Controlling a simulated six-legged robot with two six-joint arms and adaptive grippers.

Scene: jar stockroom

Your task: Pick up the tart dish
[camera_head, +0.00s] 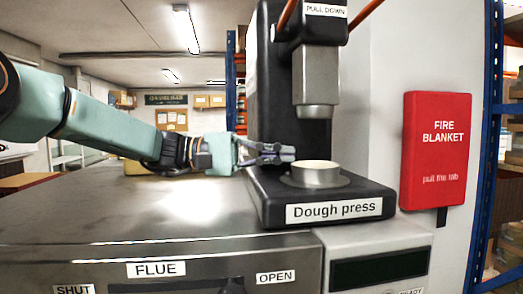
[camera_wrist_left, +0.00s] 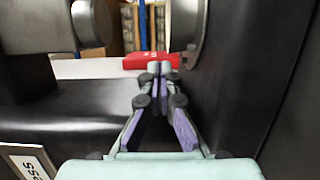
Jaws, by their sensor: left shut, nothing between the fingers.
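The tart dish (camera_head: 316,179) is a low round metal dish with a pale top. It stands on the black base of the dough press in the head view, below the metal ram (camera_head: 316,85). My left gripper (camera_head: 288,154) is shut and empty. Its tips point right, just left of the dish and about level with its rim or slightly above; I cannot tell whether they touch it. The left wrist view shows the fingertips together (camera_wrist_left: 160,68), with round metal parts on both sides; which one is the dish is unclear there. My right gripper is not in view.
The dough press base (camera_head: 280,212) sits on a steel counter (camera_head: 150,220) with open room at the left. The press column (camera_head: 275,90) rises behind the dish. A red fire blanket box (camera_head: 435,155) hangs on the wall at the right, near blue shelving (camera_head: 488,130).

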